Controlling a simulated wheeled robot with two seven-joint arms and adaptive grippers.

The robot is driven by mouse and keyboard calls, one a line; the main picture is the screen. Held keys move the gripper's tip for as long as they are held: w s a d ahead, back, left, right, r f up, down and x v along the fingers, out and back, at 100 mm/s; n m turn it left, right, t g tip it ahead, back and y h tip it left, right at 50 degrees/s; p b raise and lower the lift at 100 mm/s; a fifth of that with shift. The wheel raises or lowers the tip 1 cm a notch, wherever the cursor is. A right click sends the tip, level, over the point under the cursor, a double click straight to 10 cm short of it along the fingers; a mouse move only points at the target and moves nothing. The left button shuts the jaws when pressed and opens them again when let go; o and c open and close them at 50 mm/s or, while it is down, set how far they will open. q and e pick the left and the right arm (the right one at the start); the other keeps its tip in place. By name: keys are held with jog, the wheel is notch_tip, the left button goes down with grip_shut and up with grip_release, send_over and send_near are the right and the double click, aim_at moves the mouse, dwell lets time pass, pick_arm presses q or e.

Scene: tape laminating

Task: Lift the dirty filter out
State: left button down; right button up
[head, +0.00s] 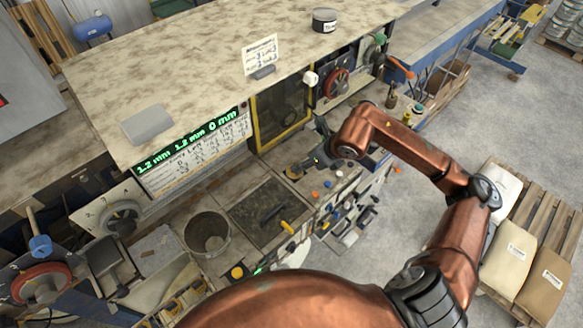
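A dark, dirty-looking mesh panel (262,206), which looks like the filter, lies flat in the worktop in front of the machine. A yellow-and-black handle-like piece (287,228) shows at its near right corner; I cannot tell whether it is attached. My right arm reaches in from the lower right. Its dark gripper (298,170) is over the worktop beyond the panel, apart from it. The fingers are small and blend with the dark parts around them, so I cannot tell their opening or whether they hold anything. My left gripper is out of view.
A grey bucket (207,233) stands left of the panel. The machine (190,75) rises behind, with a lit display (187,141) and a yellow-framed opening (282,112). Small loose parts (345,220) lie to the right. Sacks on a pallet (515,250) stand at far right.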

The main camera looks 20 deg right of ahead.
jog(key=p+x, duration=0.1)
jog(key=x, duration=0.1)
jog(key=shift+w+a+f, duration=0.15)
jog(key=shift+w+f, duration=0.1)
jog(key=shift+w, duration=0.1)
jog(key=p+x, duration=0.1)
jog(key=x, duration=0.1)
jog(key=shift+w+f, duration=0.15)
jog(key=shift+w, duration=0.1)
jog(key=shift+w+f, duration=0.3)
jog(key=shift+f, duration=0.2)
jog(key=shift+s, duration=0.1)
jog(key=c, duration=0.7)
grip_shut()
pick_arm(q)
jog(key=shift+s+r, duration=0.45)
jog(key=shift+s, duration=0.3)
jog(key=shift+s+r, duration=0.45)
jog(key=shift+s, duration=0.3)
